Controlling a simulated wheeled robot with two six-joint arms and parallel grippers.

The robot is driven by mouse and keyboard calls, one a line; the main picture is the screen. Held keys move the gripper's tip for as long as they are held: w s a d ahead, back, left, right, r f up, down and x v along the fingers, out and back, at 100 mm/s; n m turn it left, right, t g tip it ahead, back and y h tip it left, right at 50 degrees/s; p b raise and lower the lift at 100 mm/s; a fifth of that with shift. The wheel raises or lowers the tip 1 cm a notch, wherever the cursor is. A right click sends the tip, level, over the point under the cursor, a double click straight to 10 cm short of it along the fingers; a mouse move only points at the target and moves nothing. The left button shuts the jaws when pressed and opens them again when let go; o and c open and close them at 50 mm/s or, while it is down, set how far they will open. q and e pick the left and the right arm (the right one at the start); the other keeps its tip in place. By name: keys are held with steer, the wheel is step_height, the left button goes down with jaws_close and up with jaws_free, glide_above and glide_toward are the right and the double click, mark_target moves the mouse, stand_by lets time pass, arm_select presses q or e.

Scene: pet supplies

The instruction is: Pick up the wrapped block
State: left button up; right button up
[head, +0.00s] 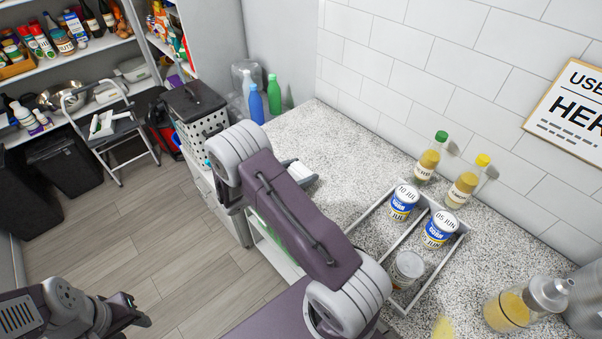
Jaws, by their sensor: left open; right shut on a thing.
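My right arm reaches across the counter, and its purple link hides most of my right gripper (311,182). A pale, block-like thing (299,170) shows beside the link at that gripper, over the speckled counter. It looks like the wrapped block, held in the shut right gripper; its lower part and the finger contact are hidden. I cannot tell whether it touches the counter. My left gripper (138,312) is at the lower left above the wooden floor, open and empty, far from the counter.
A divided tray (462,236) on the counter (345,145) holds two blue-and-white cans (404,203) and a grey-lidded can (407,268). A glass jar (510,308) is at the lower right. Bottles (274,95) and a perforated basket (203,128) stand at the far end.

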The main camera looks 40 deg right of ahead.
mark_target(303, 170)
steer(key=r, duration=0.4)
steer(key=shift+s+d, duration=0.25)
steer(key=shift+s, duration=0.1)
steer(key=s+d+r, duration=0.6)
steer(key=s, duration=0.2)
steer(key=shift+s+d+r+b, duration=0.25)
steer(key=shift+s+d+b, duration=0.05)
steer(key=shift+s+b, duration=0.1)
